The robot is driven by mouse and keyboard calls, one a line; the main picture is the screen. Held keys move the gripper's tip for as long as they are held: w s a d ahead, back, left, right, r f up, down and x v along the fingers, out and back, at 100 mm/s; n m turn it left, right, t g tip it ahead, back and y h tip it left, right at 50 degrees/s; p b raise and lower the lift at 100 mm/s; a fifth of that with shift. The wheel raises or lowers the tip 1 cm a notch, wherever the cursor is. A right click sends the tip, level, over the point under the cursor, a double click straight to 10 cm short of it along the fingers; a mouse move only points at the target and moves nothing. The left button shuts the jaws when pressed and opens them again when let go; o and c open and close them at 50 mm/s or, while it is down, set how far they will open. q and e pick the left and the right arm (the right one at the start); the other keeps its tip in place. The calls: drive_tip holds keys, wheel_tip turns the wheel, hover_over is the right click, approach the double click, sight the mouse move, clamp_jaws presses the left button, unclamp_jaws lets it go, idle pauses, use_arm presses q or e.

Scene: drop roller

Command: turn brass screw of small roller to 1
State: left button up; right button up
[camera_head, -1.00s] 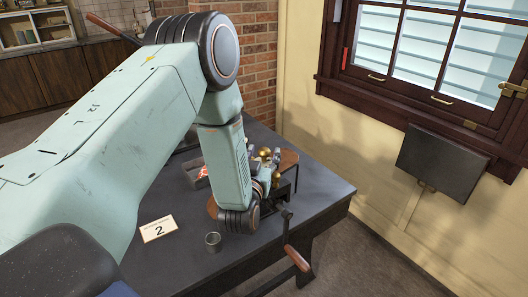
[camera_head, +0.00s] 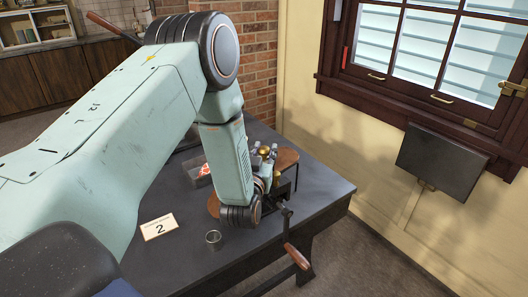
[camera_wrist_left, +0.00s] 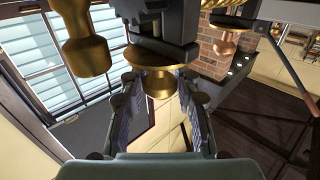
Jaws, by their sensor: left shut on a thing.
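The small roller (camera_head: 285,185) is a dark machine at the table's right end, largely hidden behind my left arm. Its brass screw (camera_wrist_left: 160,84) hangs in the middle of the left wrist view, between the pads of my left gripper (camera_wrist_left: 158,95). The gripper is shut on it. In the head view the gripper (camera_head: 265,156) shows as small fingers above the roller, around a brass spot. No readable marking of the screw's setting shows. My right gripper is not seen.
A larger brass piece (camera_wrist_left: 88,45) hangs beside the held screw. A crank with a wooden handle (camera_head: 297,256) sticks out past the table's front edge.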

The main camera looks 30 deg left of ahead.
use_arm(q)
drive_tip(key=shift+m+h, duration=0.3)
drive_tip(key=shift+h, duration=0.1)
clamp_jaws()
